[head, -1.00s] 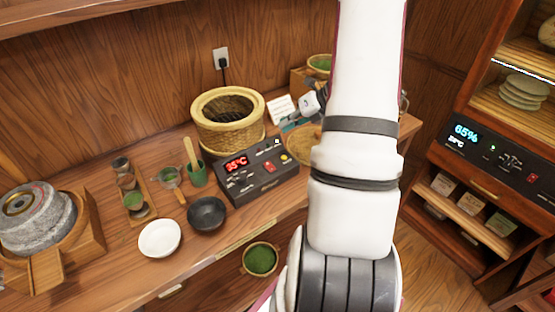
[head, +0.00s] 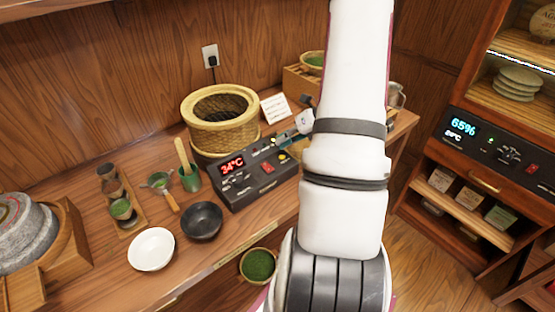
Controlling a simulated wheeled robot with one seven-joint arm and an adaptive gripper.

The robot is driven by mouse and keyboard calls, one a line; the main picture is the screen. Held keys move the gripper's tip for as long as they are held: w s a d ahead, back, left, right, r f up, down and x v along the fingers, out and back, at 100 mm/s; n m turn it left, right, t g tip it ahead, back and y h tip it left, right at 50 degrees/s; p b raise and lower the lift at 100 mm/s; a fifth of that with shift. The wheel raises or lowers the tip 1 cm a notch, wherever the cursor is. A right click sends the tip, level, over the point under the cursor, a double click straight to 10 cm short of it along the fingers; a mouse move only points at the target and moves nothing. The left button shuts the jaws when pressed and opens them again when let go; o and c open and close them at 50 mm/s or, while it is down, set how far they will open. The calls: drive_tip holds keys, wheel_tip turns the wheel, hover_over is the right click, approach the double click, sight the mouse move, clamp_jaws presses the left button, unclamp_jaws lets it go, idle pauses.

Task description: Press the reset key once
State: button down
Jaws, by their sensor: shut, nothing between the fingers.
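A dark control box (head: 250,178) stands on the wooden counter, with a red display (head: 231,163) reading 34°C, a red switch (head: 267,168), a yellow round button (head: 282,157) and small keys along its top edge. Labels are too small to read, so I cannot tell which key is reset. My white arm covers the counter to the right of the box.
A woven basket (head: 222,141) stands behind the box and a small card (head: 275,108) beside it. A dark bowl (head: 203,221), white bowl (head: 151,250) and green cup (head: 190,180) stand left. A cabinet panel (head: 492,146) showing 65% is at the right.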

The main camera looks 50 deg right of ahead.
sight(283, 155)
drive_tip(key=shift+f+b, duration=0.4)
drive_tip(key=shift+f, duration=0.5)
drive_tip(key=shift+f, duration=0.1)
idle(0.8)
drive_tip(key=shift+f, duration=0.3)
drive_tip(key=shift+f+b, duration=0.4)
drive_tip(key=shift+b, duration=0.15)
idle(0.4)
drive_tip(key=shift+r, duration=0.1)
drive_tip(key=shift+r+p, duration=0.55)
drive_tip(key=shift+r, duration=0.2)
drive_tip(key=shift+r+p, duration=1.5)
drive_tip(key=shift+r, duration=1)
